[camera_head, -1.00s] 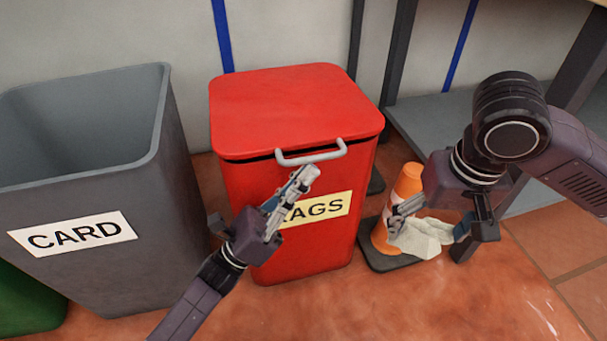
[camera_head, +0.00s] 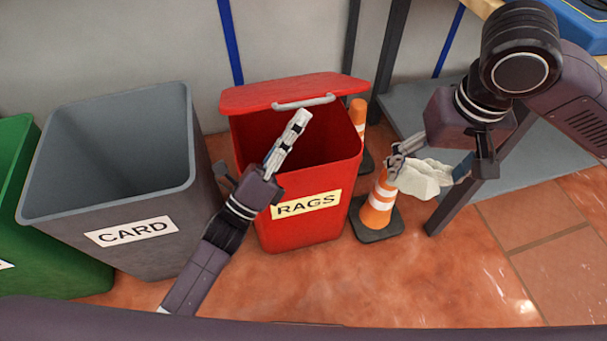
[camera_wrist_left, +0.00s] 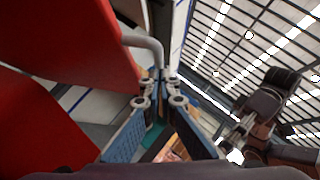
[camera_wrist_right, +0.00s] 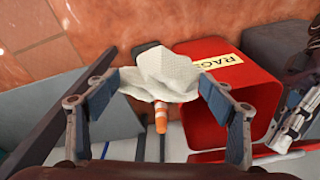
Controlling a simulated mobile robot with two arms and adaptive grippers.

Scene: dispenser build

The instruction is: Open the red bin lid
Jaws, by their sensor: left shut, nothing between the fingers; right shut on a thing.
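The red bin (camera_head: 325,230) has a yellow RAGS label. Its red lid (camera_head: 270,92) is raised and leans back at the rear rim, and the dark inside shows. The lid's grey handle (camera_head: 304,103) is at the lid's front edge. My left gripper (camera_head: 303,116) is shut and empty, its tips just below the handle. In the left wrist view the handle (camera_wrist_left: 150,45) curves beside the fingertips; I cannot tell whether they touch. My right gripper (camera_head: 430,168) is shut on a whitish rag (camera_head: 425,180), held right of the bin; the rag also shows in the right wrist view (camera_wrist_right: 160,75).
A grey CARD bin (camera_head: 60,200) and a green bin (camera_head: 85,275) stand at the left. An orange and white cone (camera_head: 378,208) stands just right of the red bin, with another (camera_head: 357,112) behind it. A bench leg (camera_head: 460,205) is at the right. Front floor is clear.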

